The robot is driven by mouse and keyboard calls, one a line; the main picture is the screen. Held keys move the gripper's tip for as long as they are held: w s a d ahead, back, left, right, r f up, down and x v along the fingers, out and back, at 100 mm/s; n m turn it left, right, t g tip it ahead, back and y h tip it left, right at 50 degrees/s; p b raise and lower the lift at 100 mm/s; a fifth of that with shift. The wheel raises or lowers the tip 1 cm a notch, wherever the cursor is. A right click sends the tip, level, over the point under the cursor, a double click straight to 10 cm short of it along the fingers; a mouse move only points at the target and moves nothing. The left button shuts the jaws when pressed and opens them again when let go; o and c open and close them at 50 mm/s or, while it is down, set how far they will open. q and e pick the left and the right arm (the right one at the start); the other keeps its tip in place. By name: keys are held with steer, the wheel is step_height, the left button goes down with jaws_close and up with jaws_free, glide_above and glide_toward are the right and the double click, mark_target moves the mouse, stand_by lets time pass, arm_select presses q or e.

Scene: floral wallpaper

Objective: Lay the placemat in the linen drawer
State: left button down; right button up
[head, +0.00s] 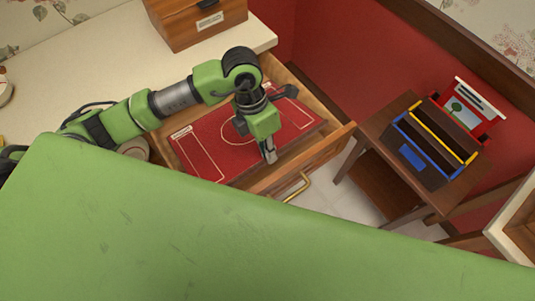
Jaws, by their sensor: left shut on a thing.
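The placemat (210,143) is red with white lines and a circle, like a sports court. It lies flat across the opening of the pulled-out wooden drawer (325,150); I cannot tell whether it rests on the drawer's bottom or is held slightly above it. My left gripper (269,156) points down at the placemat's front edge, near the drawer front, and is shut on it. The gripper and forearm cover part of the placemat's middle and edge. The drawer's brass handle (298,187) shows on its front. My right gripper is not in view.
A wooden box (190,25) with a label stands on the pale countertop (95,60) behind the drawer. To the right, a small brown table (385,125) carries a blue and red organizer (425,160). Pale floor shows between drawer and table. A green surface fills the lower foreground.

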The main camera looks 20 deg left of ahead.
arm_select(q)
step_height(320, 180, down, 3)
steer(key=shift+a+f, duration=0.1)
steer(key=shift+f, duration=0.2)
steer(key=c, duration=2.1)
jaws_free()
steer(key=shift+c, duration=0.2)
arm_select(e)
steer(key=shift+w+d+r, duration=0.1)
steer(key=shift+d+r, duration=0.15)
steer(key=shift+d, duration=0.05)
